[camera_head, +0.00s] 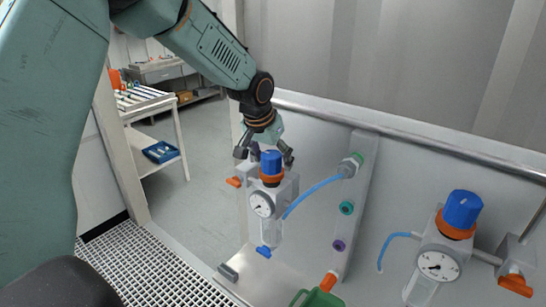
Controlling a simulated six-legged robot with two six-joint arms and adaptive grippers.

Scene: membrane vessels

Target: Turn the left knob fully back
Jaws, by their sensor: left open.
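The left knob (271,164) is blue with an orange ring below it. It tops a grey regulator with a round dial gauge (262,204) and a clear bowl. My left gripper (264,160) is open, pointing down, with its fingers spread on either side of the blue knob. I cannot tell whether the fingers touch it. A second blue knob (462,209) with an orange ring sits on another regulator with a gauge (438,265) at the right. My right gripper is not in view.
A blue hose (312,193) runs from the left regulator to a metal upright (355,200) with coloured ports. Orange levers (234,182) stick out beside the regulators. A green and orange item (318,295) is at the bottom. A table (150,104) stands far left.

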